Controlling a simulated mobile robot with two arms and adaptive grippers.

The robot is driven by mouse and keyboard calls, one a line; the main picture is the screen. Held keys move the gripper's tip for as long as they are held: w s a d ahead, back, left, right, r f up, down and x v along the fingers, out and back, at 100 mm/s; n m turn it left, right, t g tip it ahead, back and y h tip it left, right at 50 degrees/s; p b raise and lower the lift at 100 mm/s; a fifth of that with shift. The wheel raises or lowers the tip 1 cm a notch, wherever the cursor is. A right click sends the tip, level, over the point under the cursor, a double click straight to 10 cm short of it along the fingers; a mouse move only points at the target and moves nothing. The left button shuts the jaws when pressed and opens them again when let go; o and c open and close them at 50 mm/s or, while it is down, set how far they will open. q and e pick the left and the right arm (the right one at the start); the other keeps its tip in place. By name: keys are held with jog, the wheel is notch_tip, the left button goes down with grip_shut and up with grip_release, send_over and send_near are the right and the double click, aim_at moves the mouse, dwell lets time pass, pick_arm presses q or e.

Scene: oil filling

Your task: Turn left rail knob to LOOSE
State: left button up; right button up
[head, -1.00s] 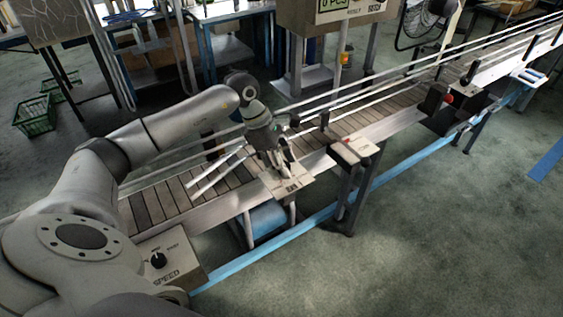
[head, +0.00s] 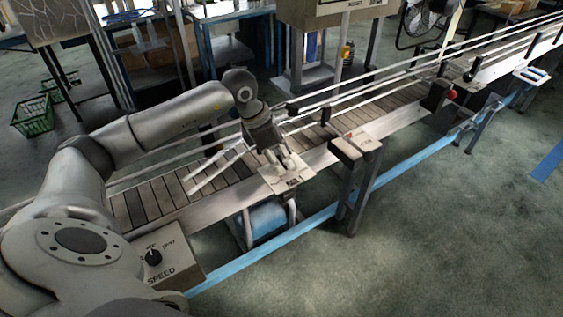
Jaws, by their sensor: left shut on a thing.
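My left gripper (head: 283,164) reaches down over the conveyor's near edge, at a small pale panel (head: 291,184) with dark markings. Its fingers are shut on the left rail knob, which the fingers hide almost wholly. I cannot read the panel's markings or tell which way the knob points. Two pale guide rails (head: 215,172) end on the belt just left of the gripper. My right gripper is not in view.
The slatted conveyor (head: 150,198) runs from lower left to upper right. A SPEED box (head: 165,262) with a black knob stands near my left arm's base. A post-mounted box (head: 358,142) with a red button is right of the gripper.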

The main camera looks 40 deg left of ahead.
pick_arm(q)
jog(key=n+b, duration=0.1)
jog(key=n+y+b, duration=0.1)
jog(key=n, duration=0.1)
jog(key=shift+d+f+n+t+b, duration=0.1)
jog(key=shift+f+n+t+b, duration=0.1)
jog(key=shift+n+t+b, duration=0.15)
jog(key=n+b, duration=0.1)
jog(key=n+y+b, duration=0.1)
jog(key=n, duration=0.1)
jog(key=shift+r+n+t+y, duration=0.1)
jog(key=shift+n+t+y, duration=0.15)
jog(key=shift+y, duration=0.05)
jog(key=n+y+b, duration=0.1)
jog(key=n+b, duration=0.1)
jog(key=n, duration=0.1)
jog(key=shift+d, duration=0.1)
jog(key=shift+r+n+y+b, duration=0.15)
jog(key=shift+n+y+b, duration=0.45)
jog(key=shift+n, duration=0.8)
jog(key=o, duration=1)
